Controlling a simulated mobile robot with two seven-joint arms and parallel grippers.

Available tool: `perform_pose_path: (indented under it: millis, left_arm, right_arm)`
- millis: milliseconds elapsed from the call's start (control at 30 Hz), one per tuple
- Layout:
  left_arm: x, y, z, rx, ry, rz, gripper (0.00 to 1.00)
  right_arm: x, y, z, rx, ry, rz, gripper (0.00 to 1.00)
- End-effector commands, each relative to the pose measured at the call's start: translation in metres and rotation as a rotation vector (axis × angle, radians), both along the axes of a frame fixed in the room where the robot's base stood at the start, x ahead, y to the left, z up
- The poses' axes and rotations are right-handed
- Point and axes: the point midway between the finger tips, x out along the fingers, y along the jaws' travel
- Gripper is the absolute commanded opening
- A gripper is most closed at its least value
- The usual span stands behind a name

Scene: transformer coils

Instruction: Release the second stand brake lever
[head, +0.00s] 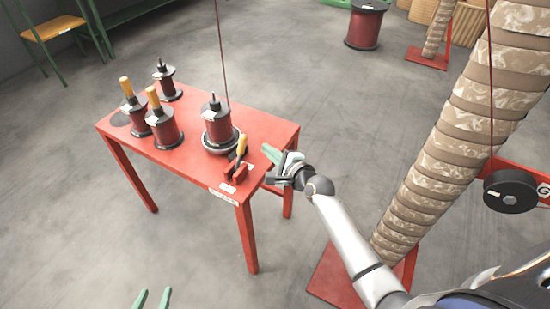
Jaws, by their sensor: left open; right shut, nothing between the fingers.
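A brake lever with a yellow handle (241,146) stands nearly upright, slightly tilted, on a small red bracket (236,171) at the front right corner of the red table (185,168). Behind it, a dark red wire spool (217,130) sits on a round black base, with a thin wire running upward. My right gripper (269,156), with green fingers, is shut and empty. It is just right of the lever, at the table's right edge, and appears apart from the lever. My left gripper (152,298) shows only two spread green fingertips at the bottom edge; it is open and empty.
Several more spools stand on the left of the table, two with yellow handles on top, such as one spool (163,130). A tall wrapped coil (460,120) on a red stand rises at the right. The grey floor (320,100) between is clear.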

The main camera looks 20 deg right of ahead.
Motion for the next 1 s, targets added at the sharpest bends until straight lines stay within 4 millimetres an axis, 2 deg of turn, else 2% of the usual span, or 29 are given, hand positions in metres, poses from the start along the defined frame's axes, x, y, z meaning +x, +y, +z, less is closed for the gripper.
perform_pose_path:
  millis: [200, 400, 500, 700, 1000]
  left_arm:
    - [0.024, 0.000, 0.041, -0.001, -0.190, -0.011, 0.50]
    - [0.038, -0.001, 0.082, -0.002, -0.363, -0.025, 0.50]
    - [0.031, -0.001, 0.063, -0.003, -0.270, -0.016, 0.50]
    - [0.021, -0.001, 0.038, -0.003, -0.165, -0.009, 0.50]
    - [0.017, -0.001, 0.028, -0.004, -0.127, -0.007, 0.50]
  right_arm:
    - [0.021, 0.005, -0.007, -0.001, -0.001, 0.001, 0.00]
    - [0.039, 0.008, -0.011, -0.001, -0.001, 0.001, 0.00]
    - [0.032, 0.020, -0.001, 0.004, -0.001, 0.002, 0.00]
    - [0.024, 0.034, 0.007, 0.001, 0.000, 0.001, 0.00]
    - [0.022, 0.039, 0.010, 0.000, 0.000, -0.001, 0.00]
